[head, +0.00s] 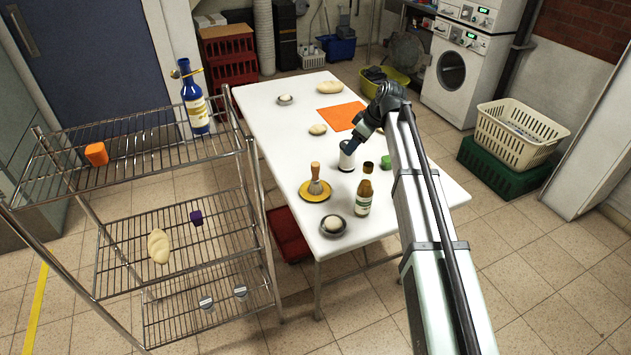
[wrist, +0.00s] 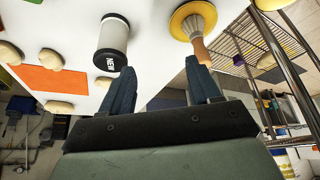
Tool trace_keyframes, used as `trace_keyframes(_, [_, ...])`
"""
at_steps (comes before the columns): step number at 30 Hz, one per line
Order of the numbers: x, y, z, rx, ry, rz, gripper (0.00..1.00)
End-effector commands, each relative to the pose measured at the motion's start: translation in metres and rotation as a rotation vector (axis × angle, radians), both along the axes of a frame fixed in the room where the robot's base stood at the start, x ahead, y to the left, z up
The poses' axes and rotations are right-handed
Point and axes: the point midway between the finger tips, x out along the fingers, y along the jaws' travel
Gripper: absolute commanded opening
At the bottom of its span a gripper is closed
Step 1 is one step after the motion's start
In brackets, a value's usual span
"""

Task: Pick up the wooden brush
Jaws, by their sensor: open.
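The wooden brush (head: 316,173) stands upright on a yellow plate (head: 304,193) on the white table, bristles down and wooden handle up. In the wrist view the brush (wrist: 199,45) is at the upper right, its handle end close to the right fingertip in the picture. Its plate (wrist: 177,22) shows around the bristles. My gripper (head: 350,147) is over the table, behind and right of the brush, near a white jar (head: 346,161). In the wrist view my gripper (wrist: 162,82) is open, with nothing between its fingers.
The white jar (wrist: 112,38) with a dark lid appears by the left finger. A brown bottle (head: 364,198) and a grey bowl (head: 333,226) stand right of and in front of the brush. A wire shelf (head: 110,262) is left of the table (head: 258,112). An orange mat (head: 341,117) lies farther back.

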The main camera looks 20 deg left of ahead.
Motion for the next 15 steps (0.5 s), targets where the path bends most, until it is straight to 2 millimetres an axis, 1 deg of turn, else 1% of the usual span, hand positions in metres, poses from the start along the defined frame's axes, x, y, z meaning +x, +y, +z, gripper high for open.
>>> trace_keyframes(1, [-0.012, 0.018, 0.006, -0.012, 0.002, 0.047, 0.62])
trace_keyframes(3, [-0.025, 0.035, 0.011, -0.028, 0.007, 0.099, 0.62])
trace_keyframes(6, [-0.039, 0.051, 0.016, -0.044, 0.012, 0.152, 0.62])
trace_keyframes(9, [-0.046, 0.059, 0.018, -0.053, 0.012, 0.179, 0.62])
trace_keyframes(11, [-0.048, 0.062, 0.016, -0.056, 0.014, 0.186, 0.62])
trace_keyframes(15, [-0.05, 0.069, 0.0, -0.057, 0.016, 0.189, 0.62])
